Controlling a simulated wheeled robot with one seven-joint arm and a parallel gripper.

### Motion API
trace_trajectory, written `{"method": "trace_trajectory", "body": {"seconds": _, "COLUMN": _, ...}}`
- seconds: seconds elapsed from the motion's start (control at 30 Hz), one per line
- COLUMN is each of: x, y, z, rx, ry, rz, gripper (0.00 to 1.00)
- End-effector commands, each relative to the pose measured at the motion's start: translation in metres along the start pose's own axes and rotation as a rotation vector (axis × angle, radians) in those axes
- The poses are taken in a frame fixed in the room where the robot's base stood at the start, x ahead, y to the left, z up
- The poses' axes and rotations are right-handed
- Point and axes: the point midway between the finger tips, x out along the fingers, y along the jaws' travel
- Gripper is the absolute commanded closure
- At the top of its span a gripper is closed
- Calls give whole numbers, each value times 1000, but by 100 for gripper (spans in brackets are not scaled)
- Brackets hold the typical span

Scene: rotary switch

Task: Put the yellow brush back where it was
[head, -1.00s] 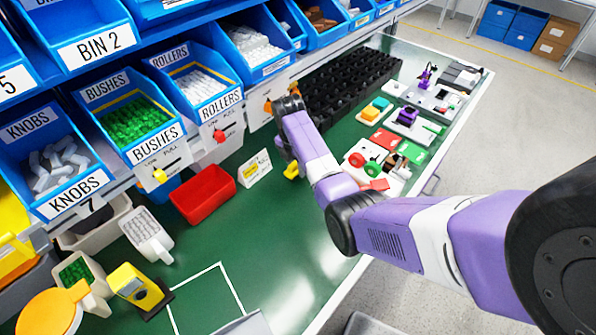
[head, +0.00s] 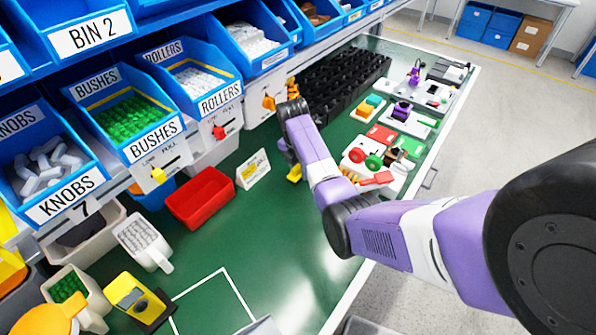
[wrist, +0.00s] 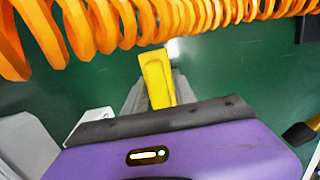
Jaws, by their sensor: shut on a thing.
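The yellow brush (wrist: 157,82) shows in the wrist view as a yellow handle-like piece between the grey fingers of my gripper (wrist: 150,95). My gripper is shut on it. Its far end is toward the orange coil, and its bristles cannot be made out. In the head view a small yellow part of the brush (head: 295,173) shows below my wrist, over the green bench just right of a small white card. The fingers are mostly hidden there by the arm. I cannot tell whether the brush touches the bench.
An orange coiled hose (wrist: 110,22) crosses the top of the wrist view, close ahead of the brush. A red tray (head: 200,198) and the white card (head: 253,168) stand left. A black rack (head: 345,80) lies behind. The green bench (head: 290,240) in front is clear.

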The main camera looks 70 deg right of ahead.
Motion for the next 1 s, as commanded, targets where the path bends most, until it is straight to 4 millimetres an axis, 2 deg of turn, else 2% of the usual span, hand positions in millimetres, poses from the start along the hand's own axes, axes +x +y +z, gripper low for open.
{"method": "trace_trajectory", "body": {"seconds": 0.03, "x": 2, "y": 0, "z": 0, "rx": 0, "ry": 0, "rz": 0, "gripper": 100}}
{"method": "trace_trajectory", "body": {"seconds": 0.07, "x": 2, "y": 0, "z": 0, "rx": 0, "ry": 0, "rz": 0, "gripper": 64}}
{"method": "trace_trajectory", "body": {"seconds": 0.17, "x": 2, "y": 0, "z": 0, "rx": 0, "ry": 0, "rz": 0, "gripper": 46}}
{"method": "trace_trajectory", "body": {"seconds": 0.47, "x": 1, "y": 0, "z": 0, "rx": 0, "ry": 0, "rz": 0, "gripper": 46}}
{"method": "trace_trajectory", "body": {"seconds": 0.57, "x": -5, "y": 0, "z": 0, "rx": 0, "ry": 0, "rz": 0, "gripper": 46}}
{"method": "trace_trajectory", "body": {"seconds": 1.0, "x": -68, "y": 1, "z": 0, "rx": 0, "ry": -1, "rz": 1, "gripper": 46}}
